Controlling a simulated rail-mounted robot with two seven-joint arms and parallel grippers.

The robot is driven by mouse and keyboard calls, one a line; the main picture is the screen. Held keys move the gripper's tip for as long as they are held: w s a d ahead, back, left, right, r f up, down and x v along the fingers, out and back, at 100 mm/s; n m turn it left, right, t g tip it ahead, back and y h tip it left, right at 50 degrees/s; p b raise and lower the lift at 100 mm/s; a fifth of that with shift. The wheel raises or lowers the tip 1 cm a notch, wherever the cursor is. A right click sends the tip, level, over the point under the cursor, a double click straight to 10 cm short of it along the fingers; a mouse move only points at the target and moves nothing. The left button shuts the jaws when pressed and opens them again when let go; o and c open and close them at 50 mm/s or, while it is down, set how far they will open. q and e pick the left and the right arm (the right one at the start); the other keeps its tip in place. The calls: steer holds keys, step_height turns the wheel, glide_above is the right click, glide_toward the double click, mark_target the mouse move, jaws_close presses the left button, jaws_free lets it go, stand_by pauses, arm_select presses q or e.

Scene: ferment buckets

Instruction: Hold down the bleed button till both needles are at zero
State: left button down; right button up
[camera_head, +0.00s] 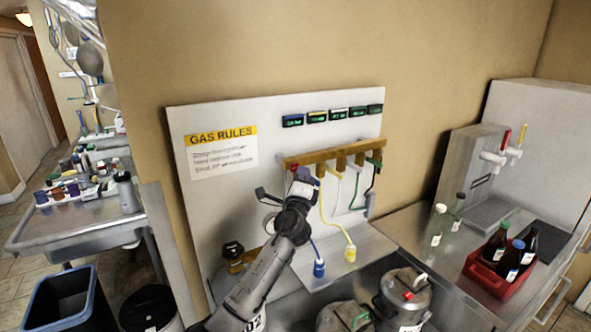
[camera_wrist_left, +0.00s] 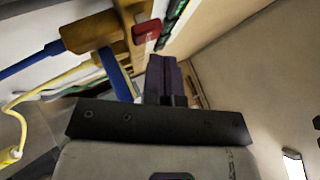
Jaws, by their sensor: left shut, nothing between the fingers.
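My left gripper (camera_head: 304,176) is in front of the wooden gas manifold (camera_head: 328,155) on the white wall panel. Its dark fingers (camera_wrist_left: 168,78) are shut with nothing between them. A small red part (camera_head: 293,167) shows at the manifold's left end, right by the fingertips. In the left wrist view a red block (camera_wrist_left: 147,30) sits close beyond the fingertips; I cannot tell whether they touch it or whether it is the bleed button. No gauge needles are readable. A dark round fitting (camera_head: 232,250) on a brass-coloured body is low on the panel, its face unclear. My right gripper is out of view.
Blue, yellow and green hoses hang from the manifold; the yellow connector (camera_head: 350,253) and blue connector (camera_head: 319,268) rest on the ledge. Lidded metal buckets (camera_head: 403,292) stand below. A red crate (camera_head: 487,272) of bottles is on the right counter.

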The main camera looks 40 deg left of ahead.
arm_select(q)
steer(key=shift+w+a, duration=0.1)
steer(key=shift+a, duration=0.1)
steer(key=shift+w+a+b, duration=0.2)
steer(key=shift+a+b, duration=0.2)
steer(key=shift+a, duration=0.15)
stand_by(0.8)
stand_by(0.6)
